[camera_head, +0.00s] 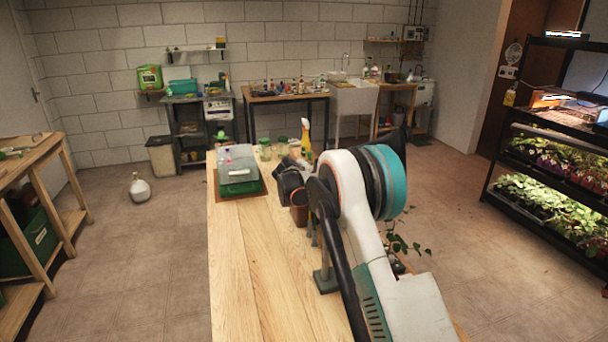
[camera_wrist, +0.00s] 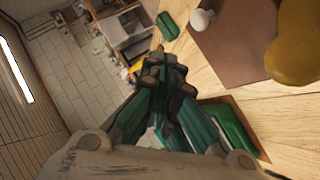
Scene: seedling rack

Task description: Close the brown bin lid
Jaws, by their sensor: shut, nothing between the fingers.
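A pale bin (camera_head: 161,160) with a darker, brownish top (camera_head: 158,141) stands on the floor against the back wall, left of a dark shelf unit. It is the only bin I can make out. It is small here, and I cannot tell whether its lid is up or down. In the wrist view my gripper (camera_wrist: 165,68) has its dark fingers together and holds nothing. It is over the wooden table, far from the bin. In the head view my arm hides much of the table's right side.
The wooden table (camera_head: 240,265) bears a green box (camera_head: 239,185) and a brown pot (camera_head: 299,214). A spray bottle (camera_head: 305,135) stands at its far end. A white jug (camera_head: 140,190) sits on the floor left. The floor between table and bin looks open. A plant rack (camera_head: 550,150) stands right.

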